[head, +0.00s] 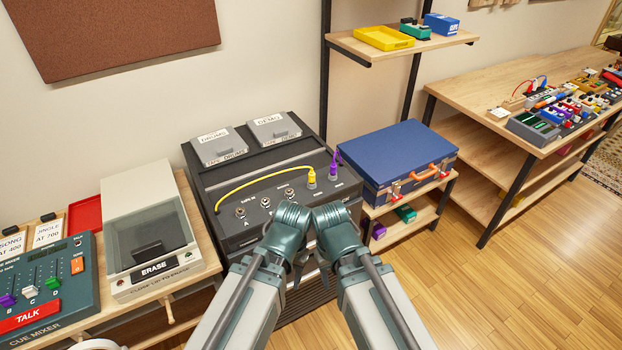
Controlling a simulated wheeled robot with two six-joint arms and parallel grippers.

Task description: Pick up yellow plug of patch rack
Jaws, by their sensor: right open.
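The yellow plug (311,179) stands upright in the top panel of the black patch rack (262,170). Its yellow cable (246,184) arcs left and down to the panel's left side. A purple plug (333,171) with a purple cable stands just right of it. Several bare jacks run along the panel to the left. My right gripper (319,268) is open, low in front of the rack and apart from the yellow plug. My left gripper (294,268) is close beside it, also in front of the rack; its fingers are mostly hidden by the wrist. The arms cover part of the rack's front.
Two grey cases, DRUMS (218,146) and DEMO (274,128), lie on the rack's back. An ERASE box (150,232) and cue mixer (45,280) stand left. A blue case (394,158) sits close right. Clear floor (510,270) lies further right.

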